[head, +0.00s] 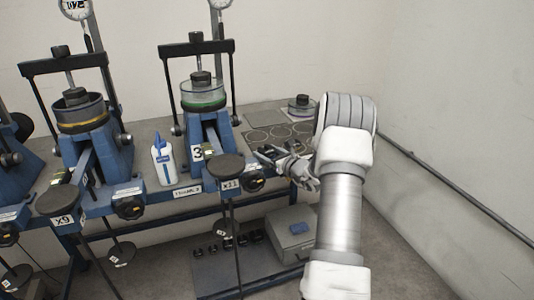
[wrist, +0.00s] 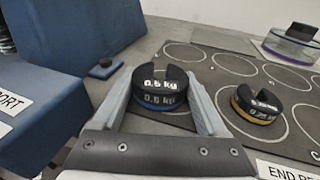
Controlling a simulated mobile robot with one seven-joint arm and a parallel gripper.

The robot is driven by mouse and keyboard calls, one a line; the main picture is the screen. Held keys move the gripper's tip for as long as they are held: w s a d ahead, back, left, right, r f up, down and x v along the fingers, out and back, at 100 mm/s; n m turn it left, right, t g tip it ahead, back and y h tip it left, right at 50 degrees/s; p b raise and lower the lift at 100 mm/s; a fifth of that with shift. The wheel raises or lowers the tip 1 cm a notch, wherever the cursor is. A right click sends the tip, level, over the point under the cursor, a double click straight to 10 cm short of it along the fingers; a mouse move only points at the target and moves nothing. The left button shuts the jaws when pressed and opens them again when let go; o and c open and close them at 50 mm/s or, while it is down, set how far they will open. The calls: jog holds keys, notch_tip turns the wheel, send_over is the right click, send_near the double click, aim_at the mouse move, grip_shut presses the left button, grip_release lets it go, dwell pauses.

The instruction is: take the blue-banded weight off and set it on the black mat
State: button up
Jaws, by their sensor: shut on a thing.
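The blue-banded weight (wrist: 160,92) is a black slotted disc marked 0.5 kg, with its blue band low on the side. My gripper (wrist: 162,104) is shut on it, one finger on each side. The black mat (wrist: 216,84) has printed circles and lies under and to the right of the weight. Whether the weight touches the mat or hangs just above it I cannot tell. In the head view the mat (head: 247,122) is on the bench at right, and my gripper (head: 287,166) is at its front edge; the weight is hard to make out there.
A yellow-banded weight (wrist: 258,104) stands on a mat circle, close right of my gripper. A clear round cell (head: 301,107) stands at the mat's back right. A blue lever frame (head: 205,125) is at left, with a white bottle (head: 162,161) beside it. Several mat circles are empty.

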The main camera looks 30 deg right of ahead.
jog(key=o, duration=1.6)
jog(key=shift+c, duration=0.2)
